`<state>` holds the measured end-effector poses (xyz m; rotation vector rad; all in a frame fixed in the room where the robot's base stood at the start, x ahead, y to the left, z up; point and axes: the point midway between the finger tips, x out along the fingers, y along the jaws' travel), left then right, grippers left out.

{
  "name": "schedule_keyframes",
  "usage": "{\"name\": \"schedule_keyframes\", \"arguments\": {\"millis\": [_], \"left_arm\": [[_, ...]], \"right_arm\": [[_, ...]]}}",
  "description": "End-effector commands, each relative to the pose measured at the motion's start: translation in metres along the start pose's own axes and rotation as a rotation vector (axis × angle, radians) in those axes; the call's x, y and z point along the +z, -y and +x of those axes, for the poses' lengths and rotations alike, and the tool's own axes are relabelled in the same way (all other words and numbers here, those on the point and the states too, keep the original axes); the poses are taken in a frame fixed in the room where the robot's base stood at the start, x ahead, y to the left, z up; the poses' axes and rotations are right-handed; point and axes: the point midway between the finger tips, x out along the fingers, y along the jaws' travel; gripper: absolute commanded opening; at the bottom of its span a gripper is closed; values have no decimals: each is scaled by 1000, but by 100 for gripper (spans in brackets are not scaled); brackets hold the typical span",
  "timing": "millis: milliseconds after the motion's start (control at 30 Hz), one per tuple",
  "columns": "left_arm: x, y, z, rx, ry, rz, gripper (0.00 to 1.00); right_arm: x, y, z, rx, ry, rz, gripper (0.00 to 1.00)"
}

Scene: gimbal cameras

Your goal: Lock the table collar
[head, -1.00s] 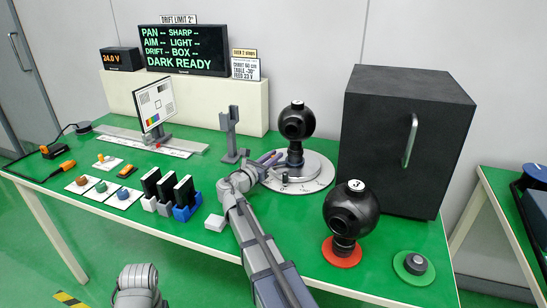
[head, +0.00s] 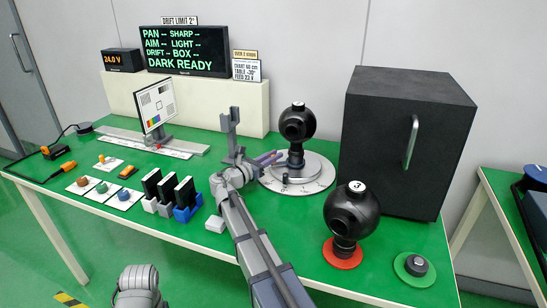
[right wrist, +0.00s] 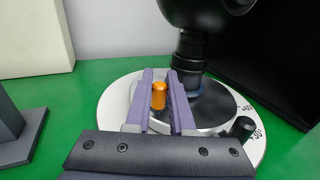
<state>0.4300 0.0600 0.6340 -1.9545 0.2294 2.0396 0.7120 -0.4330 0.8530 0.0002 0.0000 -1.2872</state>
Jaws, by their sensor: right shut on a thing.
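The round turntable (head: 318,172) has a pale dial with a printed scale and a black ball-shaped camera (head: 296,122) standing on it. It also fills the middle of the right wrist view (right wrist: 112,118). An orange peg (right wrist: 158,96) stands upright at the dial's near left. My right gripper (right wrist: 164,92) has its purple fingers on either side of this peg and is shut on it. In the head view my right gripper (head: 270,158) reaches the turntable's left edge, and the peg is hidden there. A dark knob (right wrist: 241,128) sits by the scale marks. My left gripper is out of view.
A grey upright stand (head: 231,135) is just left of my right gripper. A black box with a handle (head: 400,140) stands right of the turntable. A second ball camera (head: 351,212) on a red base is in front. Black cards (head: 168,188) stand left of my arm.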

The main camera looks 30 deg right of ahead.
Motion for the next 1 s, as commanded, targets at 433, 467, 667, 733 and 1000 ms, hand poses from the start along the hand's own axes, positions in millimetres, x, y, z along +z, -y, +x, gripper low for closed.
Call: {"name": "schedule_keyframes", "arguments": {"millis": [433, 467, 667, 733, 1000], "left_arm": [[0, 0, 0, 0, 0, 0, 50], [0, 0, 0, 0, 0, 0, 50], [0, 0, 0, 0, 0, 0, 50], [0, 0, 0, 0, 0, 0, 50], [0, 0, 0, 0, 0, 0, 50]], "right_arm": [[0, 0, 0, 1, 0, 0, 52], [0, 0, 0, 1, 0, 0, 52], [0, 0, -8, 3, 0, 0, 52], [0, 1, -18, 4, 0, 0, 52], [0, 0, -61, 3, 0, 0, 52]]}}
